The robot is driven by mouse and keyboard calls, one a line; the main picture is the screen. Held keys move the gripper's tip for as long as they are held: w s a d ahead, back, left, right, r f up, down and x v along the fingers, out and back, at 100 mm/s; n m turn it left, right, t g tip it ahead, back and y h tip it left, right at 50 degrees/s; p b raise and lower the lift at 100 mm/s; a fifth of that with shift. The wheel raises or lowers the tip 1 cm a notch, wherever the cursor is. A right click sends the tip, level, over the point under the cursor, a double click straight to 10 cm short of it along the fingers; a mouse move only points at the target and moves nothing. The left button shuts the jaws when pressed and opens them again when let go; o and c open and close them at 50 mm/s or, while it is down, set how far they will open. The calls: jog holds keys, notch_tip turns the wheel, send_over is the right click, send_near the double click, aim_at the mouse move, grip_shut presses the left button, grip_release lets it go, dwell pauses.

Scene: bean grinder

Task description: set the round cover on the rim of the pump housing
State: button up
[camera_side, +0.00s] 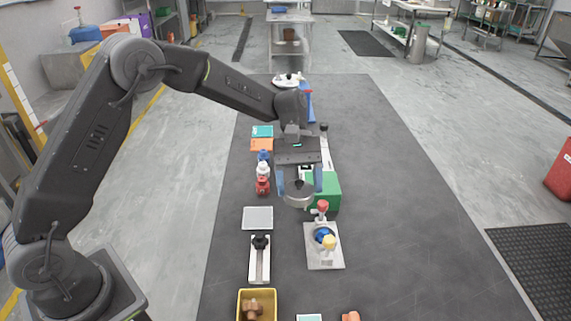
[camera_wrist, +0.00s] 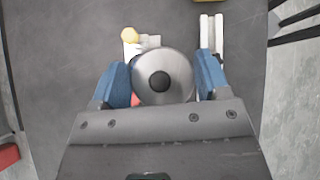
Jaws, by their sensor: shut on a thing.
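My gripper (camera_side: 299,184) is shut on the round cover (camera_side: 298,197), a silver disc held above the mat. In the wrist view the cover (camera_wrist: 176,64) shows a dark centre knob and sits between the blue fingers of my gripper (camera_wrist: 162,72). The pump housing (camera_side: 322,237) looks blue and round and stands on a light grey plate (camera_side: 322,262), with red and yellow knobs beside it. It lies nearer the side camera than the cover, slightly right.
A white rail with a black knob (camera_side: 259,262) and a pale square tray (camera_side: 258,218) lie left of the housing. A yellow bin (camera_side: 257,293) is at the front. The mat's right side is clear.

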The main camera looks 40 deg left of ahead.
jog(key=s+d+f+m+g+y, duration=0.2)
jog(key=d+m+g+y, duration=0.1)
jog(key=m+y, duration=0.55)
jog(key=m+t, duration=1.7)
jog(key=m, duration=1.8)
send_over(325, 230)
notch_tip(325, 230, down, 2)
jog(key=shift+n+y, duration=0.25)
jog(key=shift+y, duration=0.1)
jog(key=shift+f, duration=3.05)
jog(key=shift+f, duration=0.2)
